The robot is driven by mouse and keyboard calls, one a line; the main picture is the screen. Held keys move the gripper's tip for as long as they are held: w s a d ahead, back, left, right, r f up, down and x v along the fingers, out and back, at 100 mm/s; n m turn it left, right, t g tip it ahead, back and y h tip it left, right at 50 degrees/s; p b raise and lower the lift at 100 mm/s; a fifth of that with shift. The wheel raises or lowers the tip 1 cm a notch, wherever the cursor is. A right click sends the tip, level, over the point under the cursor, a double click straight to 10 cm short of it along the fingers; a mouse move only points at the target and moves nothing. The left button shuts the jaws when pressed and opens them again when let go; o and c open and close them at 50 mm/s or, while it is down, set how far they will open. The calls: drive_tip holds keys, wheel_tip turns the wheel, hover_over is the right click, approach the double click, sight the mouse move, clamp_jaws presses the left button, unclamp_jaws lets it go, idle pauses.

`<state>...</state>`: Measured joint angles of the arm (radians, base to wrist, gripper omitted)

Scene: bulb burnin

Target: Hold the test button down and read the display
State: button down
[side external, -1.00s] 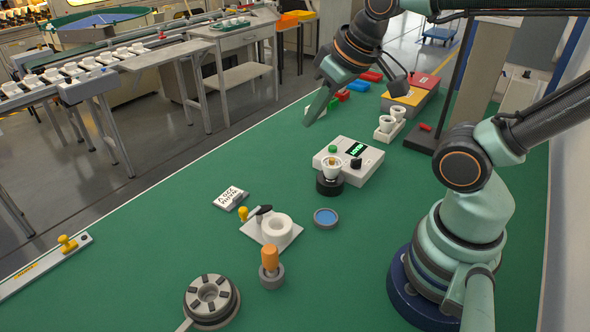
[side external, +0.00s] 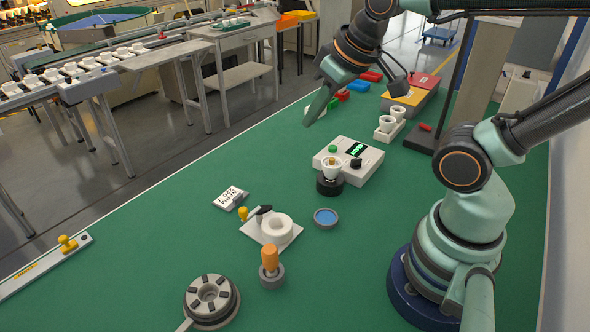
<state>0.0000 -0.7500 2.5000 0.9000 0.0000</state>
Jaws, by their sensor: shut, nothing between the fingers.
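A white tester box (side external: 365,172) stands on the green bench near the middle. On its top are a green button (side external: 332,149), a dark display (side external: 356,148) with green characters too small to read, and a black knob (side external: 356,163). A bulb (side external: 331,167) sits upright in a black socket (side external: 329,187) at the box's front left. My gripper (side external: 308,120) is shut and empty, pointing down. In the picture it is above and left of the green button and apart from it.
Two white cups (side external: 387,124) stand on a holder behind the box. A yellow and red box (side external: 412,95) lies farther back. A blue-topped dish (side external: 325,217), a white ring fixture (side external: 277,228) and an orange-handled tool (side external: 270,258) stand in front.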

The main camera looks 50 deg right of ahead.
idle(0.4)
drive_tip(key=n+g, duration=0.5)
drive_tip(key=n, duration=1.3)
hover_over(332, 147)
wheel_tip(332, 147, down, 6)
drive_tip(key=shift+a, duration=0.25)
drive_tip(key=shift+f, duration=0.1)
drive_tip(key=f, duration=1.4)
drive_tip(key=shift+s+d, duration=0.1)
drive_tip(key=shift+d, duration=0.1)
drive_tip(key=shift+r, duration=0.1)
